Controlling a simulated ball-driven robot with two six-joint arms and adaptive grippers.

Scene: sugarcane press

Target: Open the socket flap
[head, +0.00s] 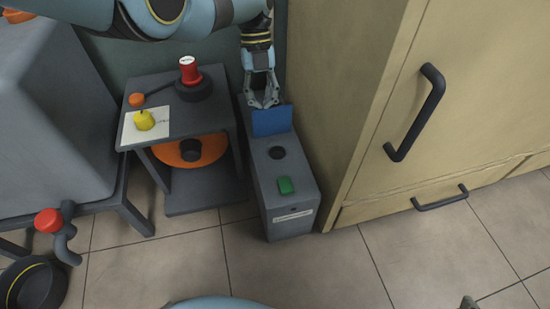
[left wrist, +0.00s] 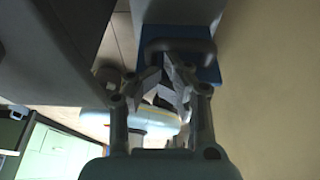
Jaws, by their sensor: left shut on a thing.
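The blue socket flap (head: 272,121) stands raised on top of a narrow grey box (head: 285,172). A round dark socket opening (head: 277,153) lies uncovered in front of it. My left gripper (head: 264,102) is behind the flap's upper edge, pointing down, its fingers closed together there. In the left wrist view, the blue flap (left wrist: 207,73) shows beyond the fingers (left wrist: 165,82), with a dark bar handle (left wrist: 180,45) across it at the fingertips. The gripper is shut on this handle, though the exact contact is partly hidden.
A tan cabinet (head: 345,110) stands close on the right. A grey stand (head: 205,122) with a red-topped knob (head: 189,70) is on the left. The tiled floor (head: 300,270) in front is clear.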

